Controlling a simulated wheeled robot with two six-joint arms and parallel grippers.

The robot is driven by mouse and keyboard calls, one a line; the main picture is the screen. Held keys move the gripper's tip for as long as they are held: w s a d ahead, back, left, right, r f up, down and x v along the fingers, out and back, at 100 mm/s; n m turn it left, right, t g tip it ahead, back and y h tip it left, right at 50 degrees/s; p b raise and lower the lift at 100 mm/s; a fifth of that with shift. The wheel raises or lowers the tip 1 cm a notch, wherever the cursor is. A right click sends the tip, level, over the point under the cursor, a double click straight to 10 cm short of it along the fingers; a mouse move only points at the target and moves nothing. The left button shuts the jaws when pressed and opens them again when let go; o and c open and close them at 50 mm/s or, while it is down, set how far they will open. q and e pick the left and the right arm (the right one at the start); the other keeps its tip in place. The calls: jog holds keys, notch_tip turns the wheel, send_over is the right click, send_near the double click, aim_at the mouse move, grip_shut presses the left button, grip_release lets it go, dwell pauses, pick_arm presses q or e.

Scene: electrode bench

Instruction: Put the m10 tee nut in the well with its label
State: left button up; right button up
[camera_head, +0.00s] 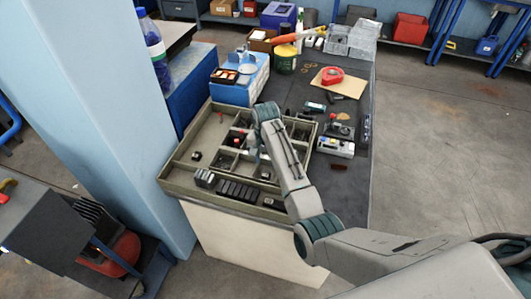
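A shallow grey-green tray (172,181) with divided wells lies on the near end of the bench. Small dark parts sit in several wells, among them one dark piece (196,156) at the left. I cannot tell which part is the m10 tee nut, and the well labels are too small to read. My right arm reaches in from the lower right over the tray. Its gripper (253,154) points down among the middle wells, partly hidden by the wrist. I cannot see whether its fingers are open or hold anything. My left gripper is not in view.
A row of dark blocks (238,191) lies along the tray's near side. A blue-and-white box (238,92) stands behind the tray. A device (335,147) and a red tape roll (332,76) lie to the right. A pale blue pillar (95,110) stands left of the bench.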

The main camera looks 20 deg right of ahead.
jog(key=shift+r+b, duration=0.3)
jog(key=shift+r, duration=1.95)
